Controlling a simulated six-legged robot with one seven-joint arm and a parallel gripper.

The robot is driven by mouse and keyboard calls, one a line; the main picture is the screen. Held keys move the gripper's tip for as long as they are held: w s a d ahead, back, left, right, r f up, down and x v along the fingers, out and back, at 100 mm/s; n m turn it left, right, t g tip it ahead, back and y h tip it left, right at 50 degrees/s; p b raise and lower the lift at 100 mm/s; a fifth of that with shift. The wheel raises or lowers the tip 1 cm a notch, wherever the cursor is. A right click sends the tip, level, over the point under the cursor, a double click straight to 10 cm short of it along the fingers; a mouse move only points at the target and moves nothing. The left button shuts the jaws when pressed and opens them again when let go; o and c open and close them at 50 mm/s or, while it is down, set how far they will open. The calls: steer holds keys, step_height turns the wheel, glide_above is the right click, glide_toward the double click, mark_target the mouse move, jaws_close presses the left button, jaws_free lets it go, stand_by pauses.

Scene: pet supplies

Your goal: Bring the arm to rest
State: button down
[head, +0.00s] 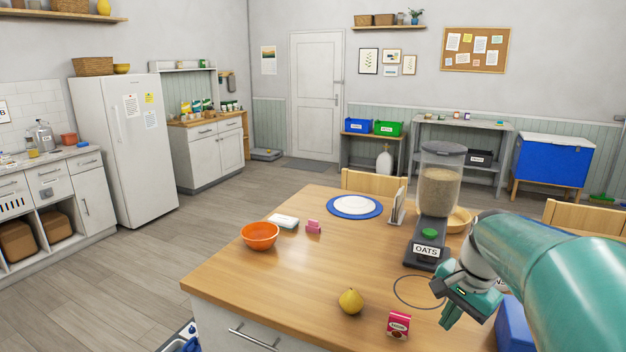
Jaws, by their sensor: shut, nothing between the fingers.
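My arm comes in from the right edge in the head view, teal and white. My gripper (449,318) is at its end, over the right front part of the wooden table (230,282). Its jaws are shut with nothing held. It points down and toward the front left, just below the oats dispenser (439,182) in the picture. My arm hides part of the table's right side and what lies behind it.
An orange bowl (260,235), a yellow fruit (351,301), a small red box (398,324) and a white plate (354,205) on a blue mat are on the table. A blue container (513,328) stands partly hidden below my arm. The table's left front is clear.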

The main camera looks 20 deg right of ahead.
steer(key=s+a+n+t, duration=0.1)
steer(key=s+a+n, duration=0.2)
steer(key=a+n, duration=0.4)
steer(key=s+a+n+t, duration=0.2)
steer(key=a+n, duration=0.5)
steer(key=a, duration=1.2)
steer(key=shift+s+a+r+h, duration=0.15)
steer(key=shift+s+r+h, duration=0.25)
steer(key=shift+s+r, duration=0.1)
